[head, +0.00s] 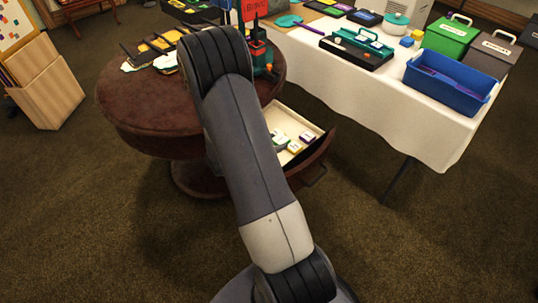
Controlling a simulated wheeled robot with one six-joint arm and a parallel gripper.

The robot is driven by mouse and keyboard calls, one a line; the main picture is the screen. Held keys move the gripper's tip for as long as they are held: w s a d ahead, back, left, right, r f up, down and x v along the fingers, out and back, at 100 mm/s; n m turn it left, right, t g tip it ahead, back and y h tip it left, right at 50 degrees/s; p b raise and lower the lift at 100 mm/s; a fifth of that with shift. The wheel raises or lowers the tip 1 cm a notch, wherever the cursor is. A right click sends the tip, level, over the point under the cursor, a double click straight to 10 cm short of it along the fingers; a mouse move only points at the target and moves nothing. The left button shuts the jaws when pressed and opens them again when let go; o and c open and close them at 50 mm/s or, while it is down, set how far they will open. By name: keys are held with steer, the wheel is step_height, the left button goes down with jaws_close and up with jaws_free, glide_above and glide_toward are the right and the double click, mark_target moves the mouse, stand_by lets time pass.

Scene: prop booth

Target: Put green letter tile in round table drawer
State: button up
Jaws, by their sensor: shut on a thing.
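The round table (135,100) is dark reddish brown and stands left of centre. Its drawer (312,160) is pulled open on the right side, with a pale inside. Several small letter tiles (307,137) with white faces and coloured sides, some yellow and purple, lie in the drawer. A greenish thing (279,142) shows at the drawer's left, beside my arm; I cannot tell whether it is the green letter tile. My gripper is hidden behind my own raised arm, and so is anything it holds.
A long table with a white cloth (400,120) stands right of the drawer. It bears a blue bin (450,85), a green box (449,38), a grey box (494,54) and a teal-handled toolbox (357,48). Clapperboards (160,45) lie on the round table. Carpet in front is clear.

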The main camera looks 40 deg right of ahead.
step_height(320, 180, down, 7)
steer(key=shift+f+b, duration=0.15)
steer(key=shift+b, duration=0.4)
steer(key=shift+f+b, duration=0.4)
steer(key=shift+f, duration=0.1)
steer(key=shift+f, duration=0.1)
steer(key=o, duration=0.9)
steer(key=shift+o, duration=0.2)
